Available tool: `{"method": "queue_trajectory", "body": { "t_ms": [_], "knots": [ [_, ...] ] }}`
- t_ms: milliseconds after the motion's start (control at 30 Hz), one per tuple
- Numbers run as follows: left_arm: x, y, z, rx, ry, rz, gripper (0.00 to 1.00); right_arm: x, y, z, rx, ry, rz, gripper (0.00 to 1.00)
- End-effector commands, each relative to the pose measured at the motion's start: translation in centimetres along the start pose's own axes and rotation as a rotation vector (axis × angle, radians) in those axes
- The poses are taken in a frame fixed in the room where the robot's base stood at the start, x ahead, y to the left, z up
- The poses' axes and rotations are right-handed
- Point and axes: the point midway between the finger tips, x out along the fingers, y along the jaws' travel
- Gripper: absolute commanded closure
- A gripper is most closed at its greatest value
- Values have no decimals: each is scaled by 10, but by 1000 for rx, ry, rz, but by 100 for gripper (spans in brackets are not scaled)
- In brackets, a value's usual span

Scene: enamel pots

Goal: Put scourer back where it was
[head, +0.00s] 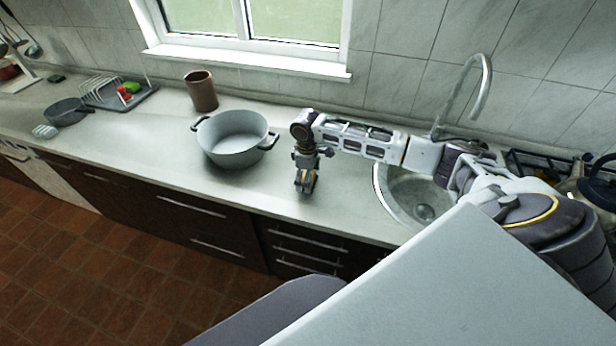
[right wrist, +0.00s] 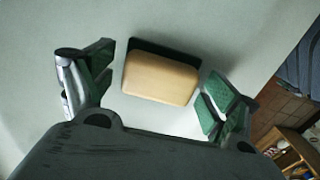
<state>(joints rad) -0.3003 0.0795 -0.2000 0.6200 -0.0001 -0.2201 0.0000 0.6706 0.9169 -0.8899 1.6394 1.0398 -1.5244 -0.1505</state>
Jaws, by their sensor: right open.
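The scourer (right wrist: 160,78), a tan block with a dark layer along its far side, lies on the pale counter in the right wrist view. My right gripper (right wrist: 158,82) is open, with one green-padded finger to either side of the scourer. There is a gap at the left finger; the right finger is close to the scourer, and I cannot tell whether it touches. In the head view my right gripper (head: 306,184) points down low over the counter, right of the grey pot; the scourer is hidden there. My left gripper is not in view.
The grey two-handled pot (head: 235,150) stands left of the gripper, with a brown canister (head: 201,91) behind it. The sink (head: 398,200) is to the right. A dish rack (head: 100,92) and a dark pan (head: 66,112) are far left. Counter between pot and pan is clear.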

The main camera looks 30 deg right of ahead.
Motion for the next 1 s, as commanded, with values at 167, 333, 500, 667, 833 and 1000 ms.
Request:
{"method": "queue_trajectory", "body": {
  "t_ms": [167, 333, 500, 667, 833, 1000],
  "knots": [
    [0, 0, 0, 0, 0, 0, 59, 0, 0, 0, 0, 0, 0, 12],
    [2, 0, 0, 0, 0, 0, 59, -2, 0, 0, 0, 1, 0, 12],
    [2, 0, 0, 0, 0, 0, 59, -15, 0, 0, -1, 1, 0, 12],
    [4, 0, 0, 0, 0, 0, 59, -35, 1, -1, -1, 3, 2, 12],
    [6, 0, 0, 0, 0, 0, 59, -60, 0, 0, 0, 2, 1, 12],
    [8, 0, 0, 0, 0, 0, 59, -86, 0, -1, 0, 3, 1, 12]
  ]
}}
